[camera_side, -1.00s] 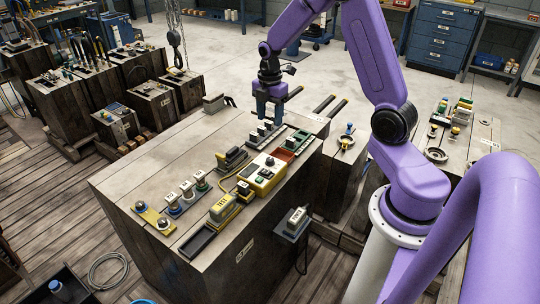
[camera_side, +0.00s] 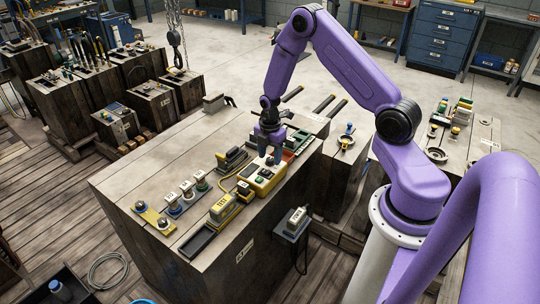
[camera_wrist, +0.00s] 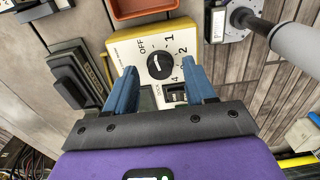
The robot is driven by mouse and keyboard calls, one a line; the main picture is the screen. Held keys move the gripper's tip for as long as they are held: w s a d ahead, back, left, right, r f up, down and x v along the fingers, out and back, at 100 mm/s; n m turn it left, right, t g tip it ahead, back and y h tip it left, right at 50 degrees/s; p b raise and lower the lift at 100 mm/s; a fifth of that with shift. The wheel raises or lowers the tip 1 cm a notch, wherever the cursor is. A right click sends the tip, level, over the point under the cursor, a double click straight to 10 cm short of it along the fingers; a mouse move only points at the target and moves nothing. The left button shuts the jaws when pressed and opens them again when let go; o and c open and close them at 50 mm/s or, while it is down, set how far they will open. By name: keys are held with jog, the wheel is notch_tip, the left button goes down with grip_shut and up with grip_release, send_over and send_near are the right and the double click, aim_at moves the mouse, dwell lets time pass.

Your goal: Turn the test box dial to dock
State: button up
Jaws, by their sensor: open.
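The test box (camera_side: 263,184) is a yellow box with a pale face, on top of the large wooden block. In the wrist view the test box (camera_wrist: 120,45) shows a round black dial (camera_wrist: 160,65) with a pale pointer mark. OFF, 1, 2 and 4 are printed around the dial, and a small sideways label sits at its lower left. I cannot tell surely which mark the pointer meets. My gripper (camera_side: 268,156) is over the test box. In the wrist view my gripper (camera_wrist: 161,73) is open, with one blue finger on each side of the dial, apart from it.
A red tray (camera_wrist: 145,8) lies just beyond the test box. A dark green-and-black device (camera_wrist: 80,78) stands to its left. A grey rod (camera_wrist: 297,38) and a round fitting are at the right.

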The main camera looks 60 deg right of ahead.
jog(key=shift+f, duration=0.25)
grip_shut()
